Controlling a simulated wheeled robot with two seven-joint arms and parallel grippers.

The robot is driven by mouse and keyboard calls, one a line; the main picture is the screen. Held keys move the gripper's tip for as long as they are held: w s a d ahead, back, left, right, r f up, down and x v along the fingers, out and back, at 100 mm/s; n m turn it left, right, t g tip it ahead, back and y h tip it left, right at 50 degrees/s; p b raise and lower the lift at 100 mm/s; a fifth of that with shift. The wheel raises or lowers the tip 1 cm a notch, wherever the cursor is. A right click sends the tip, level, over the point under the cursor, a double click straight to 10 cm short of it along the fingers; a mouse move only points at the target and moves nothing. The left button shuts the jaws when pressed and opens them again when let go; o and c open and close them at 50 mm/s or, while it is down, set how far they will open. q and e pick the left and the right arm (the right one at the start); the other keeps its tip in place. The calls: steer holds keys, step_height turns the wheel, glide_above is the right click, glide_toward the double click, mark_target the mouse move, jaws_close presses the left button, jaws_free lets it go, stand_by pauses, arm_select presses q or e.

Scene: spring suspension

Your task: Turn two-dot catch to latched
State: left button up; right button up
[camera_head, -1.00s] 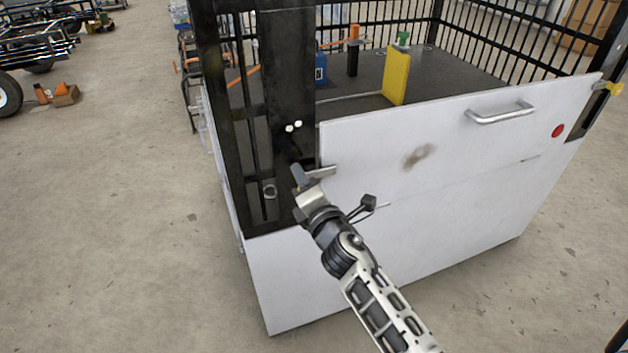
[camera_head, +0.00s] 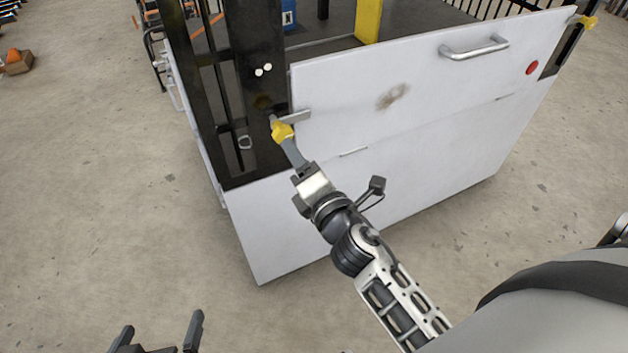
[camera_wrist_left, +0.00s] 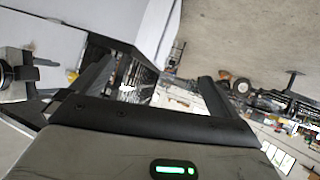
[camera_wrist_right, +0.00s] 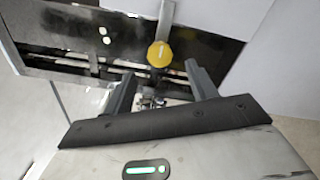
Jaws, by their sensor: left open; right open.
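The two-dot catch has a yellow knob (camera_head: 283,132) and a grey lever (camera_head: 295,116). It sits on the black corner post, below two white dots (camera_head: 263,70). The lever points right, across the edge of the white panel (camera_head: 440,85). The knob also shows in the right wrist view (camera_wrist_right: 160,53), ahead of and between my fingers. My right gripper (camera_wrist_right: 160,78) is open and appears just short of the knob; contact cannot be told. My left gripper (camera_head: 160,328) is open and empty at the lower left, away from the cage.
The panel carries a silver handle (camera_head: 475,47) and a red dot (camera_head: 532,68). A second yellow-knobbed catch (camera_head: 587,21) is at its far right. A ring (camera_head: 245,142) hangs on the post's left side.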

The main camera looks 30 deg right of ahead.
arm_select(q)
steer(key=shift+b, duration=0.5)
arm_select(e)
steer(key=s, duration=0.5)
steer(key=shift+s, duration=0.3)
arm_select(q)
steer(key=r+p, duration=0.1)
steer(key=p, duration=0.2)
steer(key=r+p, duration=0.1)
steer(key=p, duration=0.2)
steer(key=shift+a+r, duration=0.15)
steer(key=shift+a, duration=0.1)
arm_select(e)
steer(key=s+a+f+m+g+y, duration=0.1)
steer(key=s+a+f+m+g, duration=0.1)
steer(key=m, duration=0.8)
steer(key=s+a+f+m+g+y, duration=0.2)
steer(key=s+f+m+g, duration=0.3)
steer(key=m, duration=0.5)
steer(key=shift+s+m+y, duration=0.3)
steer(key=shift+s+m, duration=0.1)
steer(key=shift+s, duration=0.8)
